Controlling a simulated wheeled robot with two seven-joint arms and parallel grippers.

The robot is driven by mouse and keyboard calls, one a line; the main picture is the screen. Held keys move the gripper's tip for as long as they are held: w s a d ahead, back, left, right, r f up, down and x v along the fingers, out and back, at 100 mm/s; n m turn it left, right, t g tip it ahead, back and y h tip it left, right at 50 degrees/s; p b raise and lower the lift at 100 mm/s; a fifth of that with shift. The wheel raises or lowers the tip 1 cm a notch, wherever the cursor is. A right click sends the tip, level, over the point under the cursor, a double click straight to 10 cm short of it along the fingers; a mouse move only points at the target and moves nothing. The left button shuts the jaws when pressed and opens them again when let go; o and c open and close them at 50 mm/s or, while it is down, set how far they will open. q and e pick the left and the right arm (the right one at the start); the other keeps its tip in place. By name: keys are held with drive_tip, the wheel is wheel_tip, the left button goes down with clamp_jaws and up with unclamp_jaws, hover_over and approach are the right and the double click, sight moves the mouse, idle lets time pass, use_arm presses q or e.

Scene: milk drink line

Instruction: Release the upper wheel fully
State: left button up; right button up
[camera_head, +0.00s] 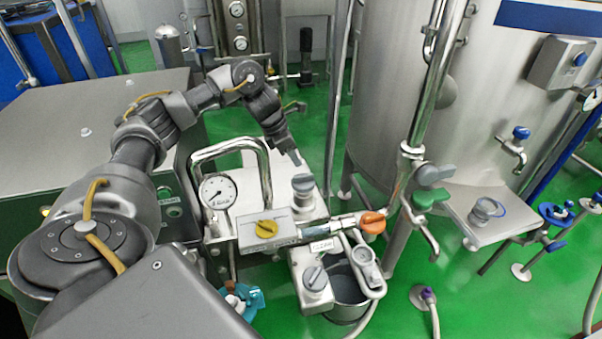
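A grey wheel (302,184) sits on top of a pale valve block near the middle of the head view. I take it for the upper wheel; a similar grey knob (315,278) sits lower, on a block with a label. My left gripper (293,157) is just above and slightly left of the upper grey wheel, pointing down. It looks apart from the wheel and holds nothing that I can see. Its finger opening is too small and dark to judge. My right gripper is not in view.
A yellow knob (266,228) and an orange handle (373,222) lie in front of the wheel. A bent steel pipe (265,172) and a pressure gauge (216,191) stand to the left. A large steel tank (400,90) rises at the right. Green floor (305,120) shows behind.

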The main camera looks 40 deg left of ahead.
sight(303, 175)
use_arm(q)
drive_tip(key=x, duration=0.6)
drive_tip(key=a+x, duration=0.1)
drive_tip(key=x, duration=0.2)
drive_tip(key=shift+f, duration=0.25)
clamp_jaws()
